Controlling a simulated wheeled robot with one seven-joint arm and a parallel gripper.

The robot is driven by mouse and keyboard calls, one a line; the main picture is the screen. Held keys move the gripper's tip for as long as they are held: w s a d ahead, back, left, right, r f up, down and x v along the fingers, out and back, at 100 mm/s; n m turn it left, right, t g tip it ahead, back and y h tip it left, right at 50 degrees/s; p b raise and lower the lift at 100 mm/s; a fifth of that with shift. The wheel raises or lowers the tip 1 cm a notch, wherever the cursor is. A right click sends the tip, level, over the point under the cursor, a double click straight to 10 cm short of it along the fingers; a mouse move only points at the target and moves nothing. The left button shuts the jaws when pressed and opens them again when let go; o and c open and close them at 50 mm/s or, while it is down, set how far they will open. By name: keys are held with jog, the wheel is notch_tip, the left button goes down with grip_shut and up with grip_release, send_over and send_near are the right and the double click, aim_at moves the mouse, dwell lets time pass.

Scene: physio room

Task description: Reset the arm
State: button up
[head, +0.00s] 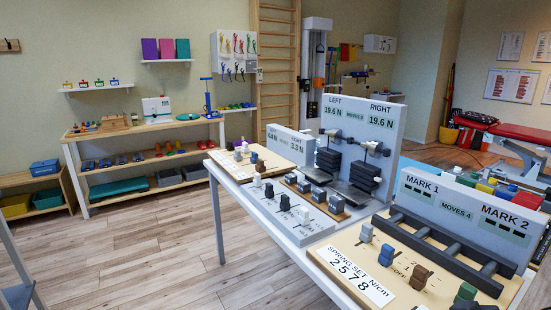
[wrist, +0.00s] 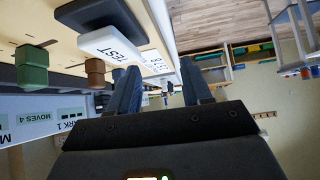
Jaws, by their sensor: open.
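My gripper (wrist: 160,85) shows in the wrist view, its two dark blue fingers apart with nothing held between them. The wrist picture is upside down. A white block marked TEST (wrist: 112,45) lies close beyond the left finger, apart from it as far as I can tell. A brown block (wrist: 95,72) and a green block (wrist: 32,65) stand left of it on the pale board. My gripper and arm are not clearly visible in the head view.
The white table (head: 235,188) carries the MARK panel (head: 460,215), the LEFT/RIGHT force panel (head: 362,120), a spring set card (head: 350,270) and several small blocks. A shelf unit (head: 150,130) stands along the back wall. The wooden floor (head: 150,255) left of the table is clear.

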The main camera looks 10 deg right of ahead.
jog(key=s+a+f+m+t+h, duration=0.1)
jog(key=s+a+f+m+h, duration=0.15)
jog(key=s+a, duration=0.4)
jog(key=s+a+f+m+t+h, duration=0.1)
jog(key=s+a+f, duration=0.25)
jog(key=s, duration=0.55)
jog(key=s+a+r+t, duration=0.1)
jog(key=s+r+t, duration=0.1)
jog(key=s+r, duration=0.3)
jog(key=s+a+r+t, duration=0.2)
jog(key=s+r, duration=0.4)
jog(key=s, duration=0.6)
jog(key=shift+a+r+y, duration=0.25)
jog(key=shift+r+y, duration=0.05)
jog(key=shift+y, duration=0.05)
